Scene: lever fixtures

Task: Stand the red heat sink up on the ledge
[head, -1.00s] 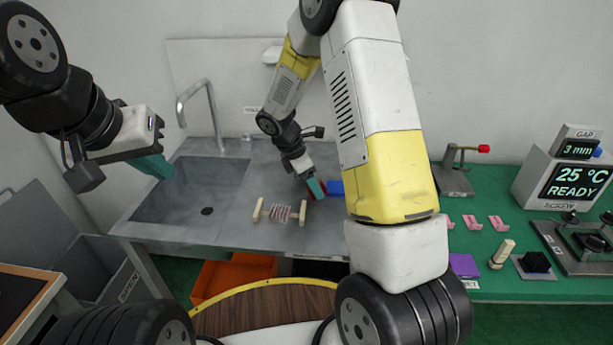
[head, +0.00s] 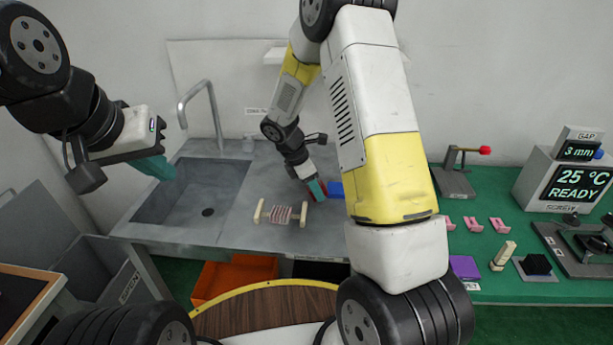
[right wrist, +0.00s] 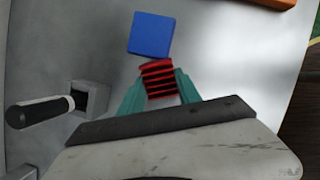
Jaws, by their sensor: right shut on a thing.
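The red heat sink (right wrist: 158,78), a stack of red and dark fins, sits between the teal fingers of my right gripper (right wrist: 160,90) in the right wrist view. My right gripper (head: 317,189) is shut on it, low over the grey counter in the head view, where the fingers mostly hide the heat sink. I cannot tell whether it touches the counter.
A blue block (right wrist: 151,33) stands just beyond the heat sink; it also shows in the head view (head: 335,188). A pinkish finned piece (head: 282,214) lies between two wooden bars. The sink (head: 190,195) with a tall tap is left. A black-handled fixture (right wrist: 40,112) is near my right gripper.

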